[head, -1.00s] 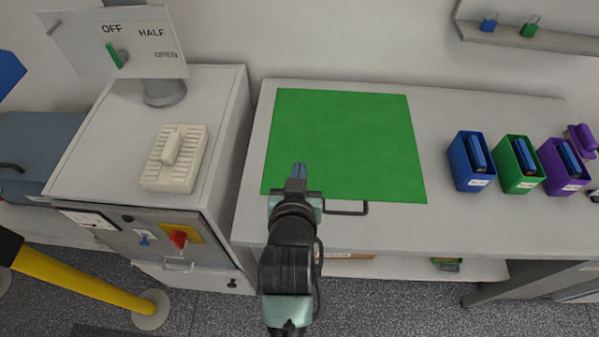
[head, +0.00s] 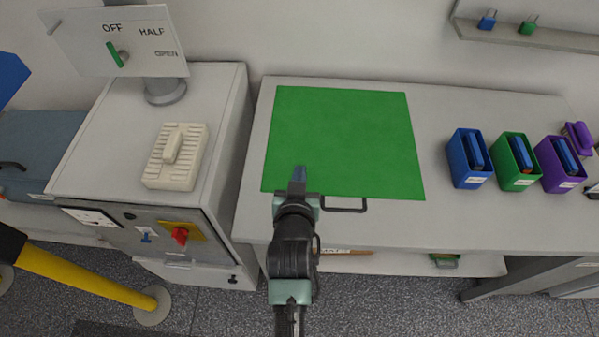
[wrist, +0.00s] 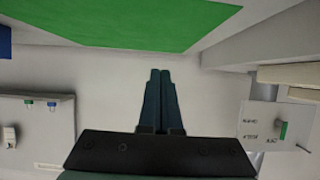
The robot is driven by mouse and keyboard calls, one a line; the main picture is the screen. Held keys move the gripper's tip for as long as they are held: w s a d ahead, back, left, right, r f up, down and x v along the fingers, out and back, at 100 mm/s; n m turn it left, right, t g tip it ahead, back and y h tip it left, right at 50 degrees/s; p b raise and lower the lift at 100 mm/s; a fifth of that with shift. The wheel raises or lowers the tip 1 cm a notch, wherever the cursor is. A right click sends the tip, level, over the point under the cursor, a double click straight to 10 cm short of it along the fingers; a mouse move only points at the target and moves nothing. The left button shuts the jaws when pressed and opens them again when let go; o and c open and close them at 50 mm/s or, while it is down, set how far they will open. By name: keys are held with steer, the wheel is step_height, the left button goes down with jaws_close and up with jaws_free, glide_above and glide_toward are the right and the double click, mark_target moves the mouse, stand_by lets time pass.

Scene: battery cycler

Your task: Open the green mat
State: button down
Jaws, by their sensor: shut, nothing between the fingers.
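The green mat (head: 345,135) lies flat and fully spread on the grey bench top. In the wrist view it shows as a green area (wrist: 130,22) at the top. A dark handle (head: 345,208) sticks out at the mat's front edge. My gripper (head: 298,174) is over the front left part of the mat in the head view, left of the handle. Its fingers (wrist: 160,75) are together and empty. Whether the fingertips touch the mat cannot be told.
Blue (head: 468,160), green (head: 517,163) and purple (head: 560,165) bins stand on the bench at the right. A cabinet (head: 95,145) with a white ribbed block (head: 176,157) stands at the left. A sign panel (head: 113,42) rises behind it. A yellow barrier (head: 85,280) is at lower left.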

steer(key=f+b, duration=0.1)
steer(key=f, duration=0.1)
steer(key=f+b, duration=0.2)
steer(key=f, duration=0.1)
steer(key=s+f+b, duration=0.1)
steer(key=f+b, duration=0.1)
steer(key=shift+s+f, duration=0.1)
steer(key=shift+f, duration=0.25)
steer(key=shift+r, duration=0.1)
steer(key=shift+r, duration=0.1)
